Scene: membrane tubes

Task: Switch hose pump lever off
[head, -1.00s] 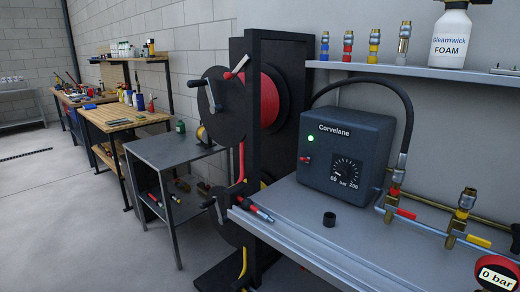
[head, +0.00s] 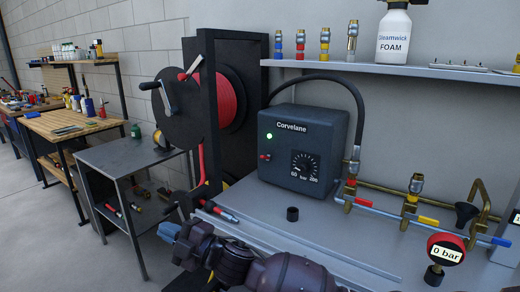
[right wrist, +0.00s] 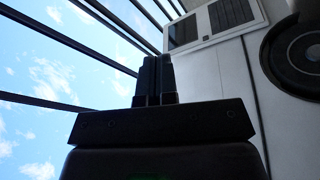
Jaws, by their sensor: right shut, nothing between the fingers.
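The dark Corvelane pump box (head: 325,130) stands on the grey bench in the head view. Its green light (head: 269,136) is lit. A small red-tipped switch lever (head: 265,156) sits on its front, left of the round bar dial (head: 304,165). My right arm enters at the bottom of the head view, in front of the bench edge and below the pump, well apart from the lever. In the right wrist view my right gripper (right wrist: 153,80) is shut and empty. The lever does not show there. My left gripper is out of view.
A black hose reel (head: 172,110) with red hose stands left of the pump. Brass valves (head: 410,203), pipes and a red gauge (head: 446,249) reading 0 bar occupy the right. A small black cap (head: 292,213) sits on the bench before the pump. A shelf (head: 390,68) runs above.

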